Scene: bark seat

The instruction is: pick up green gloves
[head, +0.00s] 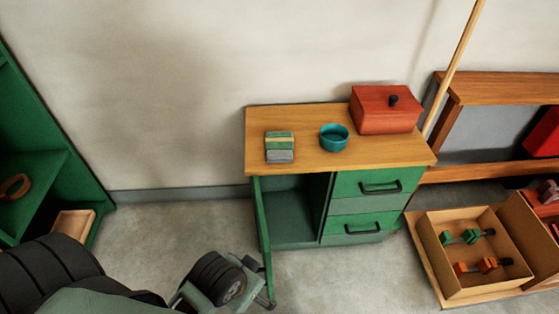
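A small folded bundle with green, tan and grey bands (280,147) lies on the wooden top of a green cabinet (225,0). It looks like the green gloves, though its detail is too small to be sure. My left gripper (262,285) is low in front of the cabinet, at the lower edge of its open green door (262,230). It is well below and apart from the bundle. I cannot tell whether its fingers are open or touch the door. My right gripper is out of view.
A teal bowl (334,137) and a red box with a black knob (386,109) share the wooden top. Two drawers (378,187) are shut. A tray with tools (474,258) stands at right. Green shelving (35,180) stands at left.

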